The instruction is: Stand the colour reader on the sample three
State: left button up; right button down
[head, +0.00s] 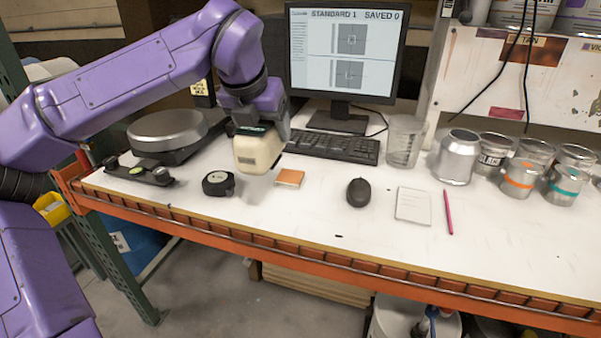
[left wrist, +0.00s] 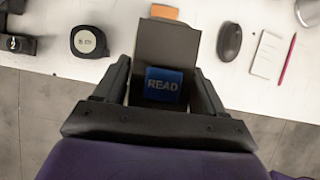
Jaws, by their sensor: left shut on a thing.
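The colour reader (head: 258,152) is a cream, boxy device held above the white bench. My left gripper (head: 256,126) is shut on it. In the left wrist view, the reader (left wrist: 168,42) sits between the fingers (left wrist: 162,75), with its blue READ button facing the camera. A small orange sample card (head: 290,177) lies flat on the bench, just right of and below the reader in the head view. In the left wrist view, the reader partly hides the card (left wrist: 164,12). No number is readable on it. My right gripper is not in view.
A black tape measure (head: 218,183) lies left of the card, and a black mouse (head: 358,192) lies right. A keyboard (head: 334,146) and monitor (head: 342,52) reading "STANDARD 1 SAVED 0" stand behind. A notepad (head: 413,206), pink pen (head: 448,212) and several cans are farther right.

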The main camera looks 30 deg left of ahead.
pick_arm(q)
jog(key=shift+w+a+f+p, duration=0.55)
jog(key=shift+w+f+p, duration=0.1)
jog(key=shift+w+f, duration=1.55)
jog(key=shift+w+a+f+p, duration=0.65)
jog(key=shift+w+f, duration=1.3)
jog(key=shift+w, duration=0.3)
jog(key=shift+w+a+f+p, duration=0.5)
jog(key=shift+w+f+p, duration=0.15)
jog(key=shift+w+f, duration=1.55)
jog(key=o, duration=1.6)
jog(key=b+v, duration=0.1)
jog(key=v, duration=1.1)
jog(key=shift+r, duration=0.1)
